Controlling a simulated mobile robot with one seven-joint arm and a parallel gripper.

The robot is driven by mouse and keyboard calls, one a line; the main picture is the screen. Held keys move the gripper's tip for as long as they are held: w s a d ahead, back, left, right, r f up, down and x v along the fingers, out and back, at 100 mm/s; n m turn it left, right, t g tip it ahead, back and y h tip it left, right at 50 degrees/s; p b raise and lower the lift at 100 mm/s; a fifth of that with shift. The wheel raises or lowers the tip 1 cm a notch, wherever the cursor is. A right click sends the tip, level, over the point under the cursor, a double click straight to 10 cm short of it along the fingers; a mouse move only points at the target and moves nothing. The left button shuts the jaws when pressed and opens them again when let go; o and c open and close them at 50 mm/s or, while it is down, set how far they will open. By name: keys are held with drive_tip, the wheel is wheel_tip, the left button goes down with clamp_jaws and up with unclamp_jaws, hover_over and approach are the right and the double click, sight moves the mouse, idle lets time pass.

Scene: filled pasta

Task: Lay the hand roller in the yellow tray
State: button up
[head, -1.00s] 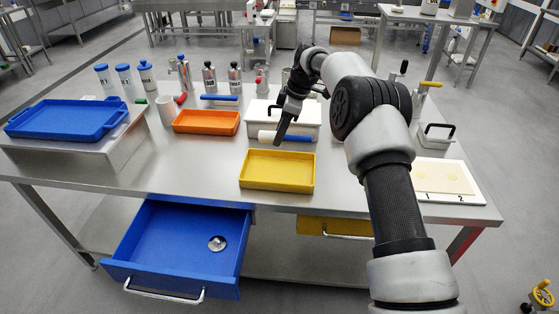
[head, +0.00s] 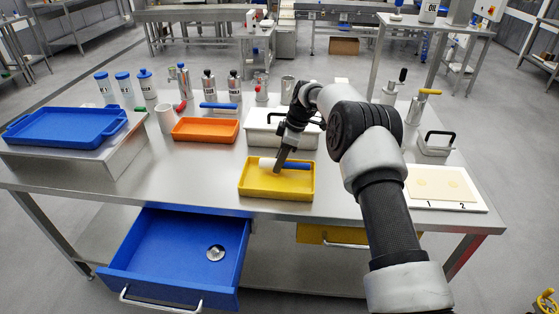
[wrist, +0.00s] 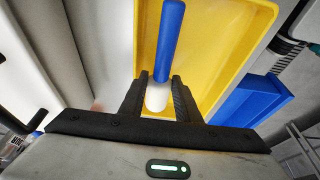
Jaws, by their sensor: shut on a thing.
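The hand roller has a white roll (head: 267,163) and a blue handle (head: 297,166); its blue handle also shows in the wrist view (wrist: 170,40). My gripper (head: 278,170) is shut on the white roll, which shows between the fingers in the wrist view (wrist: 157,97). The yellow tray (head: 276,193) sits on the steel table in front of me, empty apart from the roller over it. The roller is over the back part of the tray, lying crosswise. I cannot tell whether it touches the tray floor.
An orange tray (head: 205,130) is left of the yellow tray, and a white lidded box (head: 262,138) stands behind it. A white board (head: 446,198) lies at right. A blue drawer (head: 180,255) is open below the table front, with a small metal item (head: 216,253) in it.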

drive_tip(key=shift+f, duration=0.35)
drive_tip(key=o, duration=0.9)
